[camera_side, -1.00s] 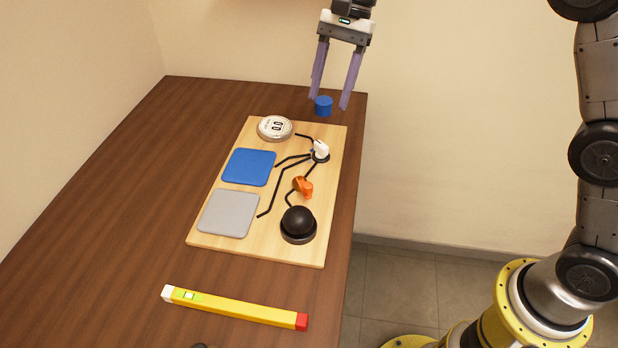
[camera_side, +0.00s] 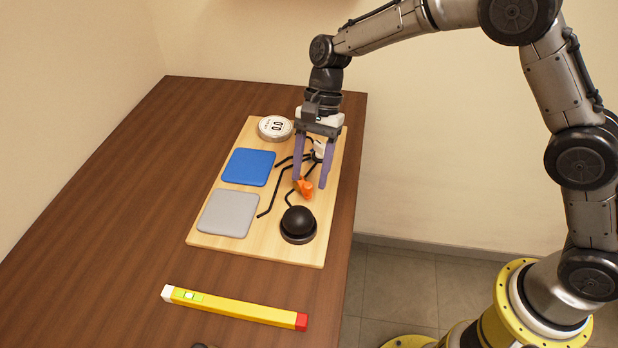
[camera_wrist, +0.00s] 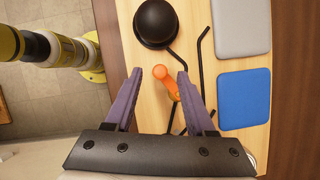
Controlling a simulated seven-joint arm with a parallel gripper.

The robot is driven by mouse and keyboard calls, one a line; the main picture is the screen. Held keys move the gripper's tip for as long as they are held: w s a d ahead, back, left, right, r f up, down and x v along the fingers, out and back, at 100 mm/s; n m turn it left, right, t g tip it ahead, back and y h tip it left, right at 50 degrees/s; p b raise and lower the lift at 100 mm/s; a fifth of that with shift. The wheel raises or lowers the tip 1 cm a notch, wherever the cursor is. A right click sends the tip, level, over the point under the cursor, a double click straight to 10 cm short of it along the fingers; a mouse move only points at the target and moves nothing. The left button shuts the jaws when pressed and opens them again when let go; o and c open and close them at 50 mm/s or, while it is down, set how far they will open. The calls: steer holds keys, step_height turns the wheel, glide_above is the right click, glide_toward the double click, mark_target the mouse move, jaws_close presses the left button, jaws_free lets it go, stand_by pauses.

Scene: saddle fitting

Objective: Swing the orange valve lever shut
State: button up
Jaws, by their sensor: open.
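The orange valve lever (camera_side: 304,188) sits on the light wooden board (camera_side: 262,251), behind the black dome (camera_side: 298,222). In the wrist view the orange lever (camera_wrist: 166,82) shows between the tips of my gripper (camera_wrist: 160,73), with a gap on each side. My gripper (camera_side: 310,185) points down over the board with its two purple fingers open, one on each side of the lever. It holds nothing. I cannot tell how close the fingertips are to the board. The white valve (camera_side: 318,149) is partly hidden behind the fingers.
A blue pad (camera_side: 248,167), a grey pad (camera_side: 229,213) and a round gauge (camera_side: 275,128) lie on the board's left side. Black tubes run between the parts. A yellow level (camera_side: 235,307) lies on the table in front. The table's left side is clear.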

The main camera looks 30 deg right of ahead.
steer(key=shift+x, duration=1)
jaws_close()
